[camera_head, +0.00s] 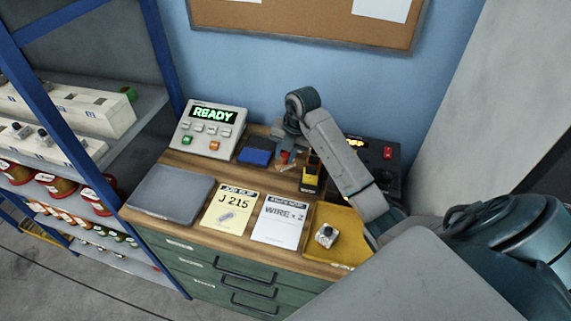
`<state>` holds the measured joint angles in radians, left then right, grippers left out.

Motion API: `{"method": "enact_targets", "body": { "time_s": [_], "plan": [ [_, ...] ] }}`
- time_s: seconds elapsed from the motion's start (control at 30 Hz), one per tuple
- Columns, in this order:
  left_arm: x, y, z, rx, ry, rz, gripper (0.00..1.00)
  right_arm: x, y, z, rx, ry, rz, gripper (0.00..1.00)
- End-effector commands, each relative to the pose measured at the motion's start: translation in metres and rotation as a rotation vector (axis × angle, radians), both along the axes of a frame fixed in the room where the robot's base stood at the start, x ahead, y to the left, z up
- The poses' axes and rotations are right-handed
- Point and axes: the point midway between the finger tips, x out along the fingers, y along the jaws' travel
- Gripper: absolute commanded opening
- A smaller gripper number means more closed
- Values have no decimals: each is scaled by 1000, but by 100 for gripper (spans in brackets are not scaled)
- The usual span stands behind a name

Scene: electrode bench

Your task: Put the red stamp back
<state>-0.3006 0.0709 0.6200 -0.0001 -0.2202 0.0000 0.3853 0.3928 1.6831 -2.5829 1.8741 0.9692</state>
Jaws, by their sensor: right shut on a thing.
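My right arm reaches in from the right, and its wrist is bent down over the back of the bench. My right gripper (288,150) is shut on the red stamp (284,157), of which only a small red part shows below the wrist. The fingers and the rest of the stamp are mostly hidden. A blue block-like thing (257,150) stands just left of the stamp, and a black and yellow thing (311,177) stands to its right. Whether the stamp touches the surface below, I cannot tell. My left gripper is not in view.
A console reading READY (210,129) stands at the back left. A grey pad (171,193), a yellow job slip (230,209) and a white sheet (281,222) lie in front. A yellow tray (347,249) holds a small metallic part (326,235). A dark panel (388,167) stands behind my arm.

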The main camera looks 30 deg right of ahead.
Motion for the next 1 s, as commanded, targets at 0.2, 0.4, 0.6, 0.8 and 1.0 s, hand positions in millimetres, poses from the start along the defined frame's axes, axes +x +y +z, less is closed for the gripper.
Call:
{"method": "enact_targets", "body": {
  "time_s": [0.2, 0.4, 0.6, 0.8, 1.0],
  "plan": [
    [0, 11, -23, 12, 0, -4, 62, -1, 0, -32, 0, 3, 0, 12],
    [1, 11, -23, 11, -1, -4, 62, -1, 0, -33, -1, 1, 0, 12],
    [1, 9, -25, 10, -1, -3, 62, -1, 0, -36, 0, 1, 0, 12],
    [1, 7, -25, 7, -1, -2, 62, -1, 0, -36, 0, 1, 0, 49],
    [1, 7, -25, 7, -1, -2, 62, -1, 0, -36, -1, 1, 0, 49]
  ]
}}
